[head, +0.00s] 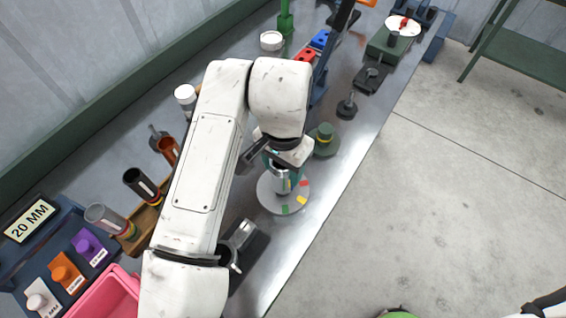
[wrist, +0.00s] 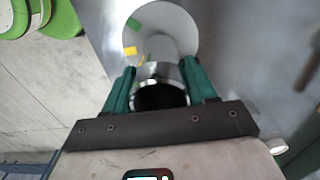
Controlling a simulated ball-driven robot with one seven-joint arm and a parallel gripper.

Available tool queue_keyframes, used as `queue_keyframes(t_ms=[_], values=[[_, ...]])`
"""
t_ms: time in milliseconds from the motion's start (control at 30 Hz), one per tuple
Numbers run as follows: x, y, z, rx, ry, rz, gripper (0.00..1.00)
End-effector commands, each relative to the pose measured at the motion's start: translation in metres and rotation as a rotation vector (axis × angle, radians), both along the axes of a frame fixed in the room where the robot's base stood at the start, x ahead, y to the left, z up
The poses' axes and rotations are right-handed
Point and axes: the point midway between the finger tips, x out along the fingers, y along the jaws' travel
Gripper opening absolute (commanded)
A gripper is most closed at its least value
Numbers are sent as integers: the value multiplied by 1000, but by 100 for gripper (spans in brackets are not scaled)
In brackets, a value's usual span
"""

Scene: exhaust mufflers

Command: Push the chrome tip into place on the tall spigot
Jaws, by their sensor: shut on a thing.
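My gripper (wrist: 158,72) has green fingers shut on the chrome tip (wrist: 160,70), a shiny ring with a dark opening facing the wrist camera. Beyond it, a pale grey upright, apparently the tall spigot (wrist: 161,46), stands on a round grey disc (wrist: 178,16) with coloured patches. The tip is in line with the upright; I cannot tell how far it sits over it. In the head view my gripper (head: 283,163) is above the disc (head: 268,199), partly hidden by my arm, and a grey cylinder (head: 281,184) shows below the fingers.
A green stepped piece with a yellow band (head: 323,138) stands just behind the disc. A dark block with a metal clamp (head: 240,240) lies in front. Dark and orange tubes (head: 140,185) and a pink bin (head: 105,295) are at left. The bench's right edge is close.

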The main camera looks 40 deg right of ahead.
Motion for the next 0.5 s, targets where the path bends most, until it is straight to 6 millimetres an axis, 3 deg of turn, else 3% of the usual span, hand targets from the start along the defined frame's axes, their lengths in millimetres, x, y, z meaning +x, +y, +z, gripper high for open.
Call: queue_keyframes(t_ms=[500], values=[[0,0,-9,2,2,0,29]])
